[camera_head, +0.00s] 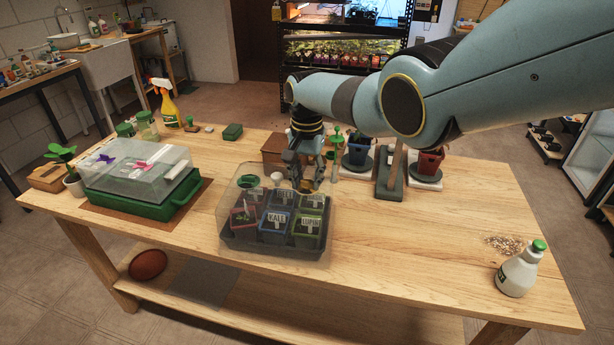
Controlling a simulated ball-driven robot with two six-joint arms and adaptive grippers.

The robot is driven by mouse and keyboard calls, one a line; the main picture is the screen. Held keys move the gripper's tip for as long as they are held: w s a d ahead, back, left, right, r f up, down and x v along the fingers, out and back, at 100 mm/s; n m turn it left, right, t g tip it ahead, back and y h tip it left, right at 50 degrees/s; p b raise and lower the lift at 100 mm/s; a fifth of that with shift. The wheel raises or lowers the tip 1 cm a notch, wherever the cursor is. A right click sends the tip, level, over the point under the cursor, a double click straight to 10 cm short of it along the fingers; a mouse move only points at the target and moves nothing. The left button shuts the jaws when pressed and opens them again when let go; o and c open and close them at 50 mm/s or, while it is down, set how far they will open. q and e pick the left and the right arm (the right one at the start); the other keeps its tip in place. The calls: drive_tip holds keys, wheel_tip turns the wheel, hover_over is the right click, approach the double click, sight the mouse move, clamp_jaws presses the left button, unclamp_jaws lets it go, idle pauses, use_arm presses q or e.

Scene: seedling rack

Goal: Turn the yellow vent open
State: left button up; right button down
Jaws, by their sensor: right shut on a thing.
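A clear propagator lid (232,200) covers a dark tray of several labelled pots at the middle of the table. A round green vent (249,181) is on the left of its top. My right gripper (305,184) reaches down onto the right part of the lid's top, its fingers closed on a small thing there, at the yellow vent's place. The fingers hide the vent, so I cannot see how far it is turned. My left gripper is out of view.
Left is a green-based propagator (130,205) with purple and pink vents on its clear lid. Behind the middle lid are a small brown box (274,149) and potted plants (428,163). A white bottle (520,270) stands at the right. The table's front right is mostly clear.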

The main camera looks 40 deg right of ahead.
sight(307, 181)
drive_tip(key=shift+n, duration=1)
drive_tip(key=c, duration=0.9)
unclamp_jaws()
wheel_tip(307, 181, up, 12)
